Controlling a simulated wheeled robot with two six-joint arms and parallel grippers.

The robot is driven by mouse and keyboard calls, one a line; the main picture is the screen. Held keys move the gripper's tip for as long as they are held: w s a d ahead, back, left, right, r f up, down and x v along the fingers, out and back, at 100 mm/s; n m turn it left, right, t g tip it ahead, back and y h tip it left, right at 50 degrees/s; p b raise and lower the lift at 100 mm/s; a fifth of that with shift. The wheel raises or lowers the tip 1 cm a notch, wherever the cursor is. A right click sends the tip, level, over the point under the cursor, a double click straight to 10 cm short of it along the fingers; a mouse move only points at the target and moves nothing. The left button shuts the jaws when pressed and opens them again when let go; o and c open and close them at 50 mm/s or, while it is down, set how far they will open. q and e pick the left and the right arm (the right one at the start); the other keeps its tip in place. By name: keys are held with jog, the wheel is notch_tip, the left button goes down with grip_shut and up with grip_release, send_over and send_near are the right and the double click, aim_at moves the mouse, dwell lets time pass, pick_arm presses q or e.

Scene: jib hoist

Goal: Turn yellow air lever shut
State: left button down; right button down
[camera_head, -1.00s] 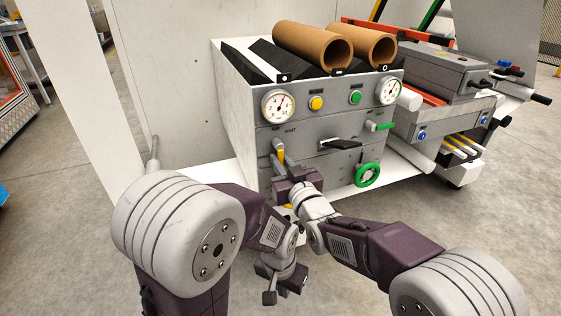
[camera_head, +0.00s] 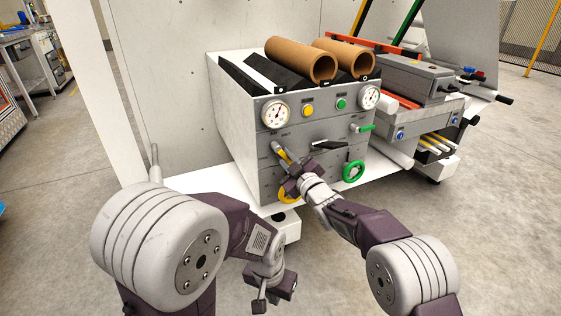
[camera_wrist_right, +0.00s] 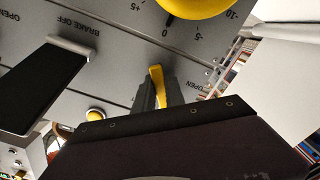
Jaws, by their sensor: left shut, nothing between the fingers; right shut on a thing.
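The yellow air lever (camera_head: 285,157) is on the lower left of the grey panel, under the left gauge. It slants down and to the right from its pivot. My right gripper (camera_head: 291,167) is shut on its lower end. In the right wrist view the yellow lever (camera_wrist_right: 156,75) stands between the two fingers (camera_wrist_right: 157,98), and the gripper body hides its lower part. My left gripper (camera_head: 262,298) is shut and empty, low in front of the cabinet and well away from the lever.
A yellow handwheel (camera_head: 286,196) sits just below my right gripper, partly hidden. A black lever (camera_head: 328,145) and a green handwheel (camera_head: 354,171) are to the right. A green lever (camera_head: 366,128) is higher up. The floor left of the cabinet is clear.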

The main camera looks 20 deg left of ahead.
aim_at(286, 141)
jog(key=n, duration=0.3)
jog(key=shift+w+d+r+n+b, duration=0.3)
jog(key=shift+r+n+b, duration=0.05)
jog(key=shift+n, duration=0.05)
jog(key=n, duration=0.1)
jog(key=n+b, duration=0.1)
jog(key=shift+w+d+r+n, duration=0.2)
jog(key=shift+r+n, duration=0.1)
jog(key=shift+r, duration=0.1)
jog(key=shift+w+r+n+b, duration=0.1)
jog(key=shift+r+n+b, duration=0.3)
jog(key=shift+n, duration=0.7)
jog(key=shift+r+n+b, duration=0.35)
jog(key=shift+r+n, duration=0.05)
jog(key=shift+n, duration=0.7)
jog(key=shift+r, duration=0.1)
jog(key=c, duration=1.4)
grip_release()
